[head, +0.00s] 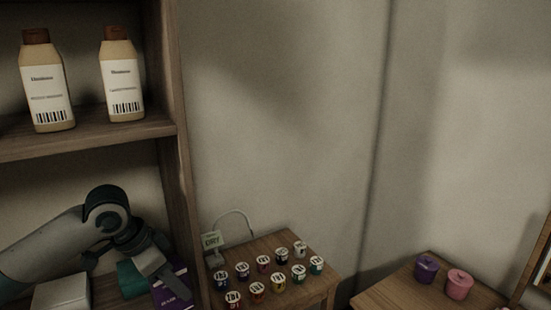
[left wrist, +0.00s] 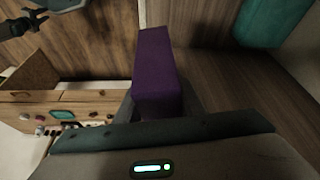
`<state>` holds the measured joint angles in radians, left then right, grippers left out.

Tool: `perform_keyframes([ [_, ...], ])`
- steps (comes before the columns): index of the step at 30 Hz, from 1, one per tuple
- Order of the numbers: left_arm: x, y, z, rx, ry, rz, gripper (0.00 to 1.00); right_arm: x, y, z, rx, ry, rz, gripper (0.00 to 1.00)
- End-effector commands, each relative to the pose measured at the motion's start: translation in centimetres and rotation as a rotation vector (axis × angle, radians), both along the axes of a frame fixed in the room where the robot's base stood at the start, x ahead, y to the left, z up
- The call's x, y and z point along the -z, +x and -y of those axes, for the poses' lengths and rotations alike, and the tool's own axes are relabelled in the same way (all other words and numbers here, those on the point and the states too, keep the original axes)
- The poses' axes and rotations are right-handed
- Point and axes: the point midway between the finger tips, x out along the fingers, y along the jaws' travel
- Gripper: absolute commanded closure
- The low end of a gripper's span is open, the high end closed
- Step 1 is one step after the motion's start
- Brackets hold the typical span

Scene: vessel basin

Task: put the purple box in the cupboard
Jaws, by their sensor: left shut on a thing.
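The purple box (head: 172,288) is in the lower compartment of the wooden cupboard (head: 180,160), near its right side wall. My left gripper (head: 160,266) reaches in from the left and is shut on the box. In the left wrist view the purple box (left wrist: 157,75) stands out from between the fingers (left wrist: 158,106), over or on the brown wooden shelf board. I cannot tell whether it touches the board. My right gripper is not clearly in view.
A teal box (head: 131,279) and a white box (head: 62,294) stand left of the purple box. Two bottles (head: 122,80) stand on the shelf above. Purple (head: 426,269) and pink (head: 459,284) pots stand farther right.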

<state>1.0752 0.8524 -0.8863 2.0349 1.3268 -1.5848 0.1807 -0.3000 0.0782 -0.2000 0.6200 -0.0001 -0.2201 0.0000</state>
Motion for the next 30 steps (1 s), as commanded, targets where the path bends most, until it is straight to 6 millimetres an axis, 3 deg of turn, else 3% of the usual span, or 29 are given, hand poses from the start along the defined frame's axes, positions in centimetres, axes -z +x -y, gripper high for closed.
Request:
perform_keyframes([
  [30, 3.2, -3.6, 2.2, -0.797, 0.000, 0.003, 0.92, 0.5, 0.0, 0.3, -0.001, -0.003, 0.000, 0.69],
])
